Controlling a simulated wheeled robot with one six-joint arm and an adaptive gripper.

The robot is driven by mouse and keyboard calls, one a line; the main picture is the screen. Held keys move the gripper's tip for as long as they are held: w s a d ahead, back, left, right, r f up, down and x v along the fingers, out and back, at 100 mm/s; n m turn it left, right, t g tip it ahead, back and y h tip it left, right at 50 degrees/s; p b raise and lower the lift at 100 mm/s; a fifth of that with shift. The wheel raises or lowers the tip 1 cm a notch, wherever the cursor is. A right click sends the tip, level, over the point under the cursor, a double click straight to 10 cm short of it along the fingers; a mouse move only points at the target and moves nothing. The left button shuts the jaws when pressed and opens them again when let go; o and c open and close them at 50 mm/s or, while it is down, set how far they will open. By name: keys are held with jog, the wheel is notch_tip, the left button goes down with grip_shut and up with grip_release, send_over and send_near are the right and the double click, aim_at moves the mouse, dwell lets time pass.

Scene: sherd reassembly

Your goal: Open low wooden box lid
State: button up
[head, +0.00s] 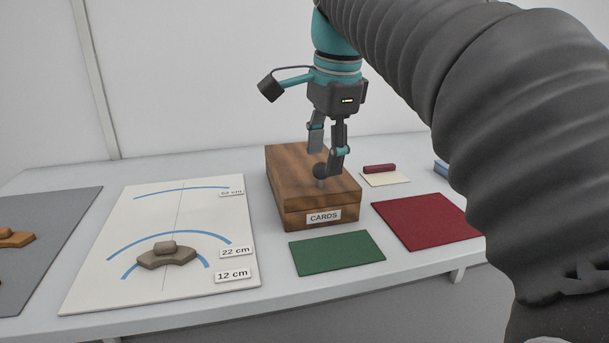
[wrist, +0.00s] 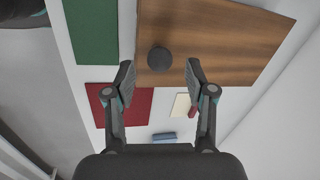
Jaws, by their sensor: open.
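The low wooden box (head: 283,190) stands on the table with its lid shut. Its front bears a label reading CARDS (head: 323,216). A dark round knob (head: 321,171) sits on the lid near the front edge. In the wrist view the wooden lid (wrist: 225,45) and the knob (wrist: 159,59) show from above. My gripper (head: 326,160) is open over the lid, close to the knob. In the wrist view my gripper (wrist: 159,72) has its fingertips either side of the knob's lower edge, apart from it and holding nothing. I cannot tell the exact height of the fingertips above the lid.
A green mat (head: 337,252) lies in front of the box and a red mat (head: 425,221) to its right. A cream card with a dark red bar (head: 379,168) is behind the red mat. A white chart (head: 100,270) with grey sherds (head: 167,256) lies left.

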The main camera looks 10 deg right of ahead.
aim_at(323, 163)
jog(key=shift+w+f+b, duration=0.15)
jog(key=shift+f, duration=0.75)
jog(key=shift+w+f+b, duration=0.15)
jog(key=shift+f, duration=0.75)
grip_shut()
